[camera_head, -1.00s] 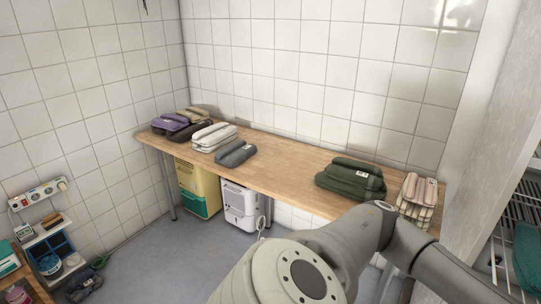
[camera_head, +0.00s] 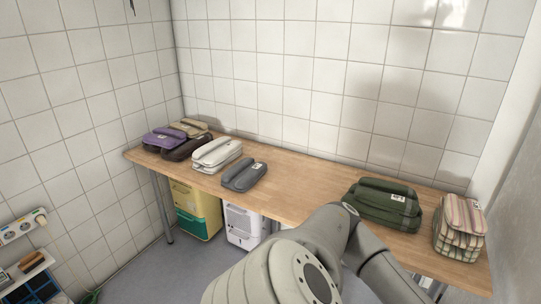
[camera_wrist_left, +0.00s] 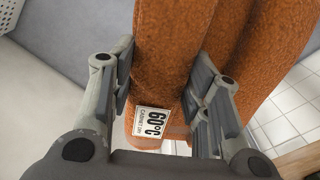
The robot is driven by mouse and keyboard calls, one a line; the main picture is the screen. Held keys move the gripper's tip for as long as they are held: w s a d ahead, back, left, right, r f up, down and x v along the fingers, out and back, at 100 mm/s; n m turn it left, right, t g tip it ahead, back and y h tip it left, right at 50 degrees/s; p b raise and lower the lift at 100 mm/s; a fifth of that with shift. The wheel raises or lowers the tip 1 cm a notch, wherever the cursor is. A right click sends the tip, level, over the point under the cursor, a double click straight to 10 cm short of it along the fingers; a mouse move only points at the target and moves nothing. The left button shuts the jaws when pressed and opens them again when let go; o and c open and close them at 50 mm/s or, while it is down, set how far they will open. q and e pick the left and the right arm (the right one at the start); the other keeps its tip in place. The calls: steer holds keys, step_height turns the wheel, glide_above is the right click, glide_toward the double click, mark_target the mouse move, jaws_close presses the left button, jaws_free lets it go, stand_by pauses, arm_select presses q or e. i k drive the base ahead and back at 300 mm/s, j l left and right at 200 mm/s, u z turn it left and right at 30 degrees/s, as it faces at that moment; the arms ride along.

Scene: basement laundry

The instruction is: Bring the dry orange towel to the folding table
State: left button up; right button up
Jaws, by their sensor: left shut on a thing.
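The orange towel (camera_wrist_left: 165,65) fills the middle of the left wrist view, with a white label (camera_wrist_left: 152,122) reading "60°C" on it. My left gripper (camera_wrist_left: 165,85) is shut on the towel, one finger on each side of a fold. The towel and the left gripper do not show in the head view. The folding table (camera_head: 300,185) is a long wooden top along the tiled wall in the head view. My right gripper is not in view.
Folded towels lie on the table: purple (camera_head: 163,138), brown (camera_head: 187,147), white (camera_head: 217,153), grey (camera_head: 244,174), green (camera_head: 384,205) and striped (camera_head: 460,228). Bare wood lies between grey and green. A yellow-green bin (camera_head: 195,210) and a white appliance (camera_head: 243,225) stand underneath.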

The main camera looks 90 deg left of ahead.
mark_target(277, 188)
steer(key=k+j, duration=0.2)
steer(key=j, duration=0.2)
steer(key=k+j+z, duration=0.1)
steer(key=j, duration=0.3)
steer(key=k+j, duration=0.3)
steer(key=k+j+z, duration=0.1)
steer(key=k+j, duration=0.15)
steer(key=j, duration=0.25)
steer(key=k+j, duration=0.2)
steer(key=j, duration=0.2)
steer(key=z, duration=0.05)
